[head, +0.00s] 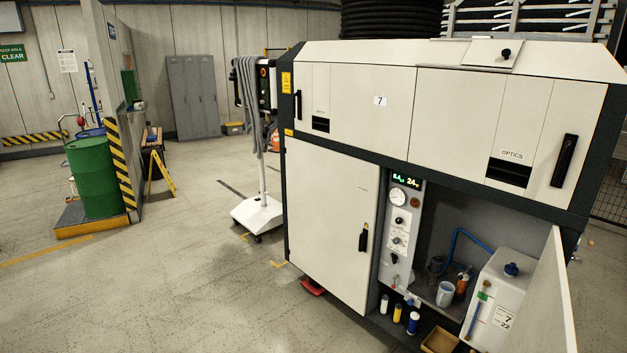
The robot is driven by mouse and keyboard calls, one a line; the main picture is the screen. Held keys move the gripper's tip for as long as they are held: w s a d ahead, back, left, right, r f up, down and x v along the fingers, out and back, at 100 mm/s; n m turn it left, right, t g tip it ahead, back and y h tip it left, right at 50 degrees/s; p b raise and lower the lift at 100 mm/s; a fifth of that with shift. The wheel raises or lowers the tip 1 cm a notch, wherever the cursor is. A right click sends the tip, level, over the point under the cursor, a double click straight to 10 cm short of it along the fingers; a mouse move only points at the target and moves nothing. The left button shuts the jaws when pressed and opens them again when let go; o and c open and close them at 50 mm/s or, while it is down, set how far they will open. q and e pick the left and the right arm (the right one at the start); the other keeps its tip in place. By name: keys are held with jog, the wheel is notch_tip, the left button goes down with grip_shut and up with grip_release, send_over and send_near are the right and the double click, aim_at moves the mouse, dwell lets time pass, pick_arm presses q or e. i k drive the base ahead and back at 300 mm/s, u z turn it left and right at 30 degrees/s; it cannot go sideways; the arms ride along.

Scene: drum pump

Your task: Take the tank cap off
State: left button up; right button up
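A white tank (499,294) stands in the open lower right bay of the large machine (345,215). A small dark blue cap (511,269) sits on top of the tank. A label with a 7 and 22 (503,317) is on the tank's front. A blue hose (468,235) arcs inside the bay behind and to the left of the tank. The open door (548,305) hides the tank's right side. Neither of my grippers is in view.
A white mug (445,294) and an orange bottle (462,283) stand left of the tank. Small bottles (397,313) and an open box (438,341) are below. A wheeled stand (258,213) and green drum (93,178) are to the left. The left floor is mostly clear.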

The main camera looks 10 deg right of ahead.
aim_at(511, 269)
jog(key=z, duration=0.35)
jog(key=i, duration=1.85)
jog(key=z, duration=1.2)
jog(key=i, duration=1)
jog(key=z, duration=0.95)
